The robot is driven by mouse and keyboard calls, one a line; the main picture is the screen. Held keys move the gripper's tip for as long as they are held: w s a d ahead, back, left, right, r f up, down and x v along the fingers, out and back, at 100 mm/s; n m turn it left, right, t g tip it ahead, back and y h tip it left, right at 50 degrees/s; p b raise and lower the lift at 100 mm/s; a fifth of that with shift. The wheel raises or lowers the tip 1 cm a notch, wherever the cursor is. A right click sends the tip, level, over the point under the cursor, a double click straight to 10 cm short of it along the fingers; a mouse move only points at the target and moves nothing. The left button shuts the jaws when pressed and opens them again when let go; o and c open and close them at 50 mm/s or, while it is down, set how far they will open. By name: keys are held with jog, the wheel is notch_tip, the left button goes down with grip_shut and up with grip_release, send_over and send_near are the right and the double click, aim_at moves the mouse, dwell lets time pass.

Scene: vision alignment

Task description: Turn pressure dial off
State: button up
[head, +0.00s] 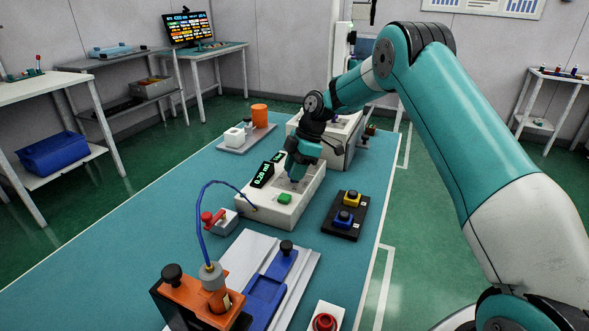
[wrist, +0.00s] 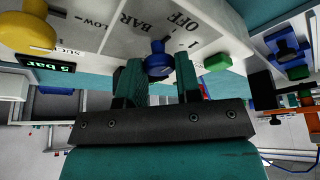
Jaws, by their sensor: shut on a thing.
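The pressure dial (wrist: 158,62) is a blue knob on a white control box (head: 288,211). The wrist view shows printed marks LOW, BAR and OFF around it, with the lettering upside down. My gripper (wrist: 160,75) has one teal finger on each side of the dial and is shut on it. In the head view my gripper (head: 293,174) reaches down onto the box and mostly hides the dial. Its exact pointing direction is unclear.
A green button (head: 285,197) sits beside the dial, and a yellow knob (wrist: 27,32) is on the box's other side. A black pad with yellow and blue buttons (head: 346,218) stands to the right. A blue hose (head: 204,215) arches from an orange fixture (head: 200,297) in front.

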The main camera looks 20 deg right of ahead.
jog(key=o, duration=0.9)
jog(key=p+v, duration=0.4)
jog(key=v, duration=1.3)
jog(key=shift+d+r, duration=0.15)
